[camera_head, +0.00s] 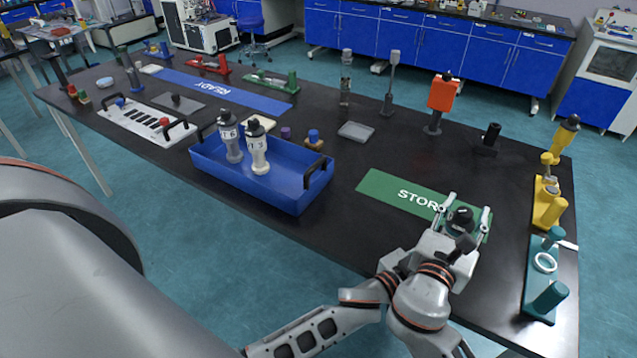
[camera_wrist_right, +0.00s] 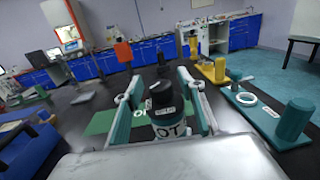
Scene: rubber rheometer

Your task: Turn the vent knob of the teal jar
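The teal jar (camera_head: 460,220) stands on the right end of the green STOR-lettered mat (camera_head: 395,191), mostly hidden by my right gripper in the head view. In the right wrist view the jar (camera_wrist_right: 168,124) shows a black knob (camera_wrist_right: 163,93) on top, a small white tag and a white label reading "OT". My right gripper (camera_head: 468,204) is open, with one finger on each side of the jar. In the right wrist view the gripper (camera_wrist_right: 160,78) shows gaps between its fingers and the knob. My left gripper is not in view.
A blue tray (camera_head: 245,185) with two labelled bottles stands left of the mat. A teal stand (camera_head: 541,275) and a yellow stand (camera_head: 549,205) line the table's right edge. Black and orange-topped posts stand behind. The black tabletop between tray and mat is clear.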

